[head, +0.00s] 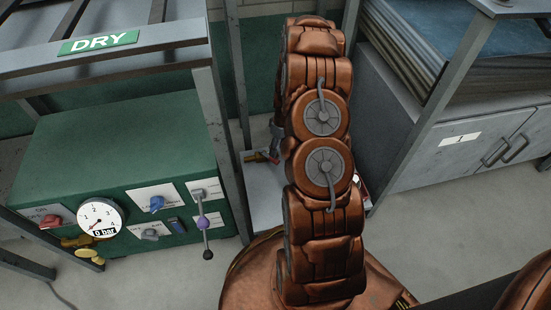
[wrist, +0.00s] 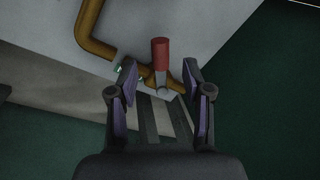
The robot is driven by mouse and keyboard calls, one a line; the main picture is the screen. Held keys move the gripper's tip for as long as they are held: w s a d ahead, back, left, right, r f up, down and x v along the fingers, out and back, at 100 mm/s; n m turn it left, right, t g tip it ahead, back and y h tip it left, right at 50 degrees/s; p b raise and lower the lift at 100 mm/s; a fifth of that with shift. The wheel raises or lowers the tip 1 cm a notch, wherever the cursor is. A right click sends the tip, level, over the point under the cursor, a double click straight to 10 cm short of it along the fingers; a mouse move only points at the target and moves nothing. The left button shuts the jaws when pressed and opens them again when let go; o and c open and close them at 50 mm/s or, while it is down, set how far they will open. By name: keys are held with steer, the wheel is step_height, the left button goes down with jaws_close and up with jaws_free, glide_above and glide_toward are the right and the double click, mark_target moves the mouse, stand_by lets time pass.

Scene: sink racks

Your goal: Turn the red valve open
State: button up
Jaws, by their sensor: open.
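In the wrist view, the red valve handle (wrist: 160,53) stands up from a grey lever stem on a brass-coloured pipe fitting (wrist: 177,82). My gripper (wrist: 160,76) is open, with one finger to the left and one to the right of the valve's stem. The red grip lies a little beyond the fingertips, and nothing is held. I cannot tell whether the fingers touch the stem. In the head view, my copper-coloured arm hides most of the valve area, and my gripper is behind it. A small brass part (head: 258,157) shows just left of the arm.
A green control box (head: 120,150) with a gauge (head: 100,217) reading 0 bar stands at left, under a metal rack signed DRY (head: 98,43). A grey cabinet (head: 455,140) stands at right. A bent brass pipe (wrist: 90,30) runs left of the valve.

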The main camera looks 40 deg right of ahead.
mark_target(276, 159)
steer(key=f, duration=0.2)
steer(key=a+f+b, duration=0.1)
steer(key=f, duration=0.2)
steer(key=shift+s, duration=0.1)
steer(key=shift+c, duration=0.2)
jaws_close()
